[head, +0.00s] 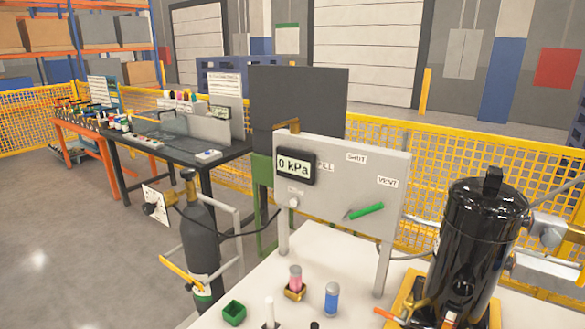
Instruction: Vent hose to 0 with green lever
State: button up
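The green lever (365,211) is on the front of a light grey panel (335,205). Its green grip points right and slightly up, below the VENT label (388,181). The SHUT label (356,158) is above the lever, and a partly covered FILL label is to the left. The black gauge display (295,167) on the panel reads 0 kPa. A dark hose (245,235) runs from the grey gas cylinder (203,245) toward the panel. A pale hose (405,257) runs from behind the panel toward the black canister (480,235). I cannot make out my gripper.
The white table (330,255) holds a green cup (234,313), a pink-topped piece (295,280) and a blue cylinder (332,298). The black canister stands on a yellow base to the right of the panel. Benches and yellow fencing are behind. Open floor lies at left.

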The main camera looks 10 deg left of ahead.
aim_at(364, 210)
jog(key=j+z, duration=0.4)
jog(key=i+j+z, duration=0.1)
jog(key=j+z, duration=0.25)
jog(key=i+j, duration=0.35)
jog(key=j, duration=0.2)
